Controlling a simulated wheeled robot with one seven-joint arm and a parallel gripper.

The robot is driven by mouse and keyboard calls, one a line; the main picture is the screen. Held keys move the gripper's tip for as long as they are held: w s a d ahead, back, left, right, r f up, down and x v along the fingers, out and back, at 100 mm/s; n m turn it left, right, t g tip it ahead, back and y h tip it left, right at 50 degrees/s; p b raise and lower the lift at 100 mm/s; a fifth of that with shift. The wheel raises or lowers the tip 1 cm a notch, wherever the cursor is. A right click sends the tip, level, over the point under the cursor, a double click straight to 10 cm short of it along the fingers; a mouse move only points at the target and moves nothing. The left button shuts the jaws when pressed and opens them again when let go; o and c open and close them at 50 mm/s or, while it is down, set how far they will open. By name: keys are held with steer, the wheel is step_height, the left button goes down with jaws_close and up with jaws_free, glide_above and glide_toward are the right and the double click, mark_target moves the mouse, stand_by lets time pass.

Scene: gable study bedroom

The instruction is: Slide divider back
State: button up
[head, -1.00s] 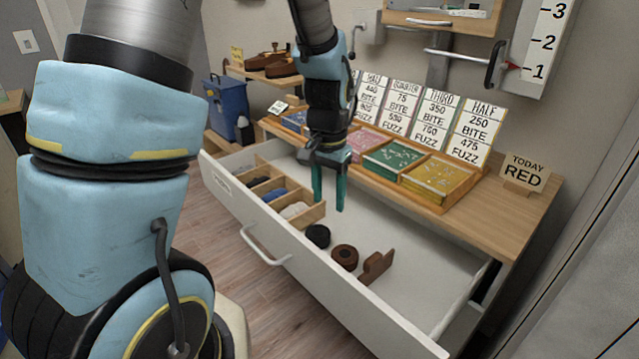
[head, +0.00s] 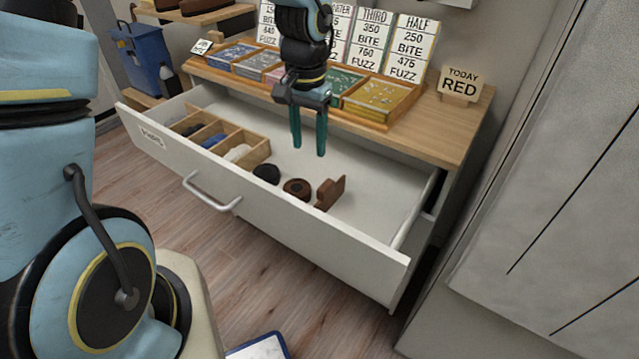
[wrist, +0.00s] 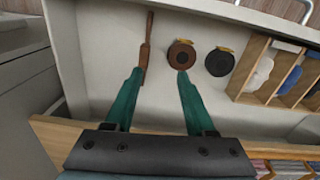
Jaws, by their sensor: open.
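The drawer (head: 255,222) is pulled out and holds a wooden compartment insert (head: 262,152) toward its left end. To the insert's right lie a black round piece (head: 266,174), a brown round piece with a dark centre (head: 297,189) and a brown upright piece (head: 330,192); which of these wooden parts is the divider I cannot tell for sure. My gripper (head: 308,152) is open and empty, pointing down above the drawer. In the wrist view its teal fingers (wrist: 160,74) appear near the brown upright piece (wrist: 146,48) and the brown round piece (wrist: 181,55).
A wooden top with a tray of coloured packs (head: 378,101) and price cards (head: 405,48) stands behind the drawer. A "TODAY RED" sign (head: 461,85) is at its right. A blue box (head: 142,58) stands at the left. A grey panel (head: 560,200) borders the right side.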

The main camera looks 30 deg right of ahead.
mark_target(326, 185)
steer(key=shift+m, duration=0.4)
steer(key=d+f, duration=0.1)
steer(key=f, duration=0.2)
steer(key=s+d+f, duration=0.1)
steer(key=f, duration=0.3)
steer(key=s+d+f, duration=0.1)
steer(key=f, duration=0.3)
steer(key=shift+f+b, duration=0.2)
steer(key=shift+b, duration=0.2)
jaws_close()
stand_by(0.7)
